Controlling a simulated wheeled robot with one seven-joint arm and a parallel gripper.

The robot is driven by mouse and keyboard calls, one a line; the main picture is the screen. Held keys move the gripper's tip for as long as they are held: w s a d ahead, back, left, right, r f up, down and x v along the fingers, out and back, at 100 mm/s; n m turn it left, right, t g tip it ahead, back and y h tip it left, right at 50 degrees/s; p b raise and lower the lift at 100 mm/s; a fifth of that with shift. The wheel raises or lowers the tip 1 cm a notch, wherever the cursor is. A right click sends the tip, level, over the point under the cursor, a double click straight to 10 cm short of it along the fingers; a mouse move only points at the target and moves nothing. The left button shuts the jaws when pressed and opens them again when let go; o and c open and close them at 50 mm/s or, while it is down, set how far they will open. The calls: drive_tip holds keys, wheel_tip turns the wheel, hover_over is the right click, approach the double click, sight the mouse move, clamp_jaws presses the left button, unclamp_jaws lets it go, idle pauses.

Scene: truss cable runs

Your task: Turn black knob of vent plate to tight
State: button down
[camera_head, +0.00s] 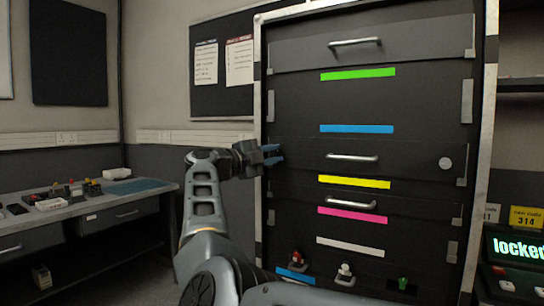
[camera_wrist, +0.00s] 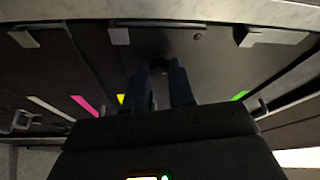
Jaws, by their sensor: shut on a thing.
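My gripper (camera_head: 271,154) is at the left edge of the tall black cabinet front, level with a panel (camera_head: 310,157) that has a silver handle. I cannot tell for sure that this panel is the vent plate. In the wrist view, my gripper (camera_wrist: 162,80) has its two dark blue fingers close together, with a dark round knob (camera_wrist: 159,63) between their tips. I take this as the black knob; the fingers are shut on it and hide part of it. Its turn angle cannot be read. In the head view the knob is hidden behind the fingers.
The cabinet front has coloured strips, such as a green one (camera_head: 358,74), and silver handles (camera_head: 355,42). A pale round disc (camera_head: 445,163) is on the right. Small switches (camera_head: 345,270) sit low down. A lit "locked" display (camera_head: 517,249) is at right. A cluttered bench (camera_head: 80,212) stands left.

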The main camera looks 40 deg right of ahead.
drive_tip(key=c, duration=0.9)
unclamp_jaws()
drive_tip(key=shift+c, duration=0.2)
drive_tip(key=shift+a, duration=0.1)
drive_tip(key=a, duration=0.7)
drive_tip(key=shift+a+f, duration=0.25)
drive_tip(key=shift+f, duration=0.15)
drive_tip(key=shift+w, duration=0.1)
